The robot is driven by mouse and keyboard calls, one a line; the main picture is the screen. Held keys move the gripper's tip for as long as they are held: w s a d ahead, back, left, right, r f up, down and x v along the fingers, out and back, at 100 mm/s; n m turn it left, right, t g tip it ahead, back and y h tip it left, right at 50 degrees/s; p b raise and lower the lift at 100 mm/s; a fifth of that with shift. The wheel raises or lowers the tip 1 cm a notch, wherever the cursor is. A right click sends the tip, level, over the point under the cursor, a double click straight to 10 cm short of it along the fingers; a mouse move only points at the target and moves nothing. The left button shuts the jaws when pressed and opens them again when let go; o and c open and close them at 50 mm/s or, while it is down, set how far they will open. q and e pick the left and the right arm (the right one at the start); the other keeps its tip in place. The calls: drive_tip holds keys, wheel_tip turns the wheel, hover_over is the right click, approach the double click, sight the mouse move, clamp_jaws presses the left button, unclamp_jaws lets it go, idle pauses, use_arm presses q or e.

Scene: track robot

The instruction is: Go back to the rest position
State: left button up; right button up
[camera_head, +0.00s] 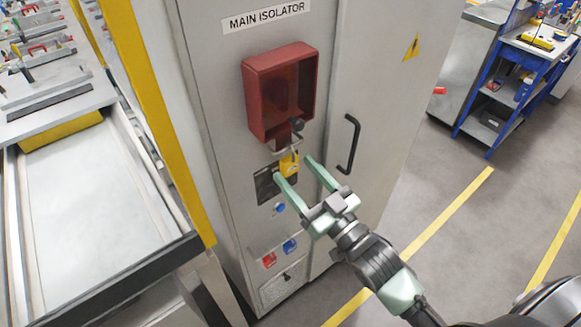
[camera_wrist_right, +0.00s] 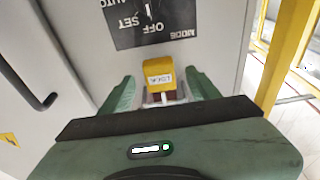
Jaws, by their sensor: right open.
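My right gripper (camera_head: 292,168) is open in front of the grey isolator cabinet (camera_head: 375,90). A yellow padlock (camera_head: 289,165) hangs below the red box (camera_head: 281,92) on the cabinet door. In the head view the padlock is by the fingertips. In the right wrist view the yellow padlock (camera_wrist_right: 161,82), with a white label, shows between the two green fingers (camera_wrist_right: 160,90); I cannot tell whether they touch it. The gripper body hides the area below it. My left gripper is in neither view.
A black door handle (camera_head: 349,144) is to the right of the gripper. A dark mode switch plate (camera_head: 266,185), a blue button (camera_head: 279,208) and small red and blue parts are lower on the cabinet. A blue workbench (camera_head: 495,125) stands at the far right. Grey floor (camera_head: 430,180) is clear between.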

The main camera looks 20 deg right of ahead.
drive_tip(key=r+b+v, duration=0.1)
drive_tip(key=v, duration=0.3)
drive_tip(key=d+f+m+g+h, duration=0.1)
drive_tip(key=d+f+g+h, duration=0.1)
drive_tip(key=f, duration=1)
drive_tip(key=d+f+m+g+h, duration=0.1)
drive_tip(key=d+f+g+h, duration=0.1)
drive_tip(key=f, duration=1)
drive_tip(key=s+d+f+g+h+b, duration=0.1)
drive_tip(key=s+f+g, duration=0.15)
drive_tip(key=f, duration=0.65)
drive_tip(key=s+d+f+g, duration=0.1)
drive_tip(key=s+f+g, duration=0.15)
drive_tip(key=f, duration=0.65)
drive_tip(key=s+d+f+g+h, duration=0.1)
drive_tip(key=s+f+g, duration=0.3)
drive_tip(key=s+f, duration=1)
drive_tip(key=s+f+g, duration=0.2)
drive_tip(key=s+f, duration=0.2)
drive_tip(key=s, duration=0.4)
drive_tip(key=s+f+g+h+b, duration=0.1)
drive_tip(key=s+f+g, duration=0.2)
drive_tip(key=s, duration=0.6)
wheel_tip(320, 180, down, 3)
drive_tip(key=shift+s+a+r, duration=0.25)
drive_tip(key=shift+a, duration=0.2)
